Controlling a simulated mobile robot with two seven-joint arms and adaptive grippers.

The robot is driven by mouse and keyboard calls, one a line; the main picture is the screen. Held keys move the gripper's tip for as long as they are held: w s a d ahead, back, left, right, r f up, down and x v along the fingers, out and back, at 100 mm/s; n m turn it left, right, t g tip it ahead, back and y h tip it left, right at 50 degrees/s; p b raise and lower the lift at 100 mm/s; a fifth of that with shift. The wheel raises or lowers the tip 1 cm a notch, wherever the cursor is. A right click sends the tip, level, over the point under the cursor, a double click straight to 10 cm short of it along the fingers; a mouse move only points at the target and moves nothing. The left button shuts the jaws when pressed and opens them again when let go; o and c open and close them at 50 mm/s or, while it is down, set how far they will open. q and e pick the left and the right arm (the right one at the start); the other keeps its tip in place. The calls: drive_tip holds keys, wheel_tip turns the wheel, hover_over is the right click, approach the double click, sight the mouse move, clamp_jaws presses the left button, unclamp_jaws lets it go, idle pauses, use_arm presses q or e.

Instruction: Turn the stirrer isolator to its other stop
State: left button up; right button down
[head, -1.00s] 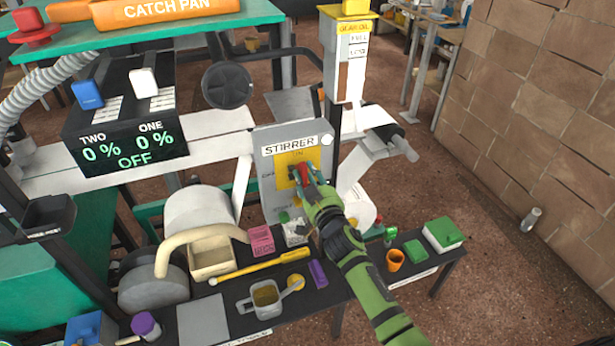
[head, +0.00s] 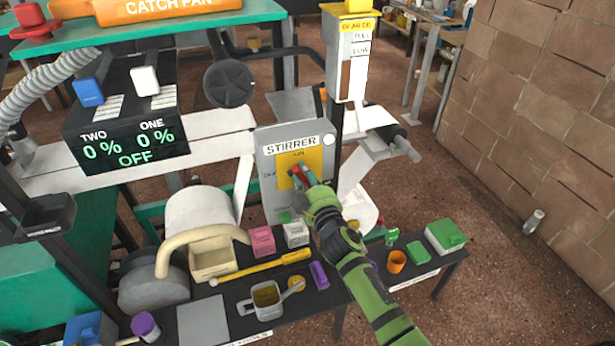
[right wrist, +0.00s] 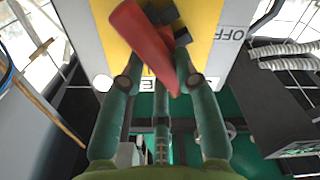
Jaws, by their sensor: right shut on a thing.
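The stirrer isolator is a grey panel (head: 270,160) headed STIRRER, with a yellow plate (head: 285,160) marked ON at the top and OFF at the left. Its red handle (head: 298,171) shows at the fingertips, leaning with its upper end to the left. My right gripper (head: 303,179) is shut on this handle. In the right wrist view the red handle (right wrist: 145,42) lies diagonally between the green fingers, over the yellow plate (right wrist: 205,30). The fingers hide part of the handle and its pivot. My left gripper is not in view.
A display box (head: 125,140) stands left. Open floor lies right, before a brick wall (head: 550,110).

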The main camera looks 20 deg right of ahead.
drive_tip(key=n, duration=0.3)
drive_tip(key=f+n+b, duration=0.1)
drive_tip(key=n, duration=0.3)
drive_tip(key=a+f+n, duration=0.1)
drive_tip(key=n, duration=0.3)
drive_tip(key=shift+s, duration=0.1)
drive_tip(key=shift+n, duration=0.3)
idle(0.3)
drive_tip(key=c, duration=1)
unclamp_jaws()
drive_tip(key=shift+d, duration=0.1)
drive_tip(key=shift+d+r, duration=0.1)
drive_tip(key=shift+r, duration=0.1)
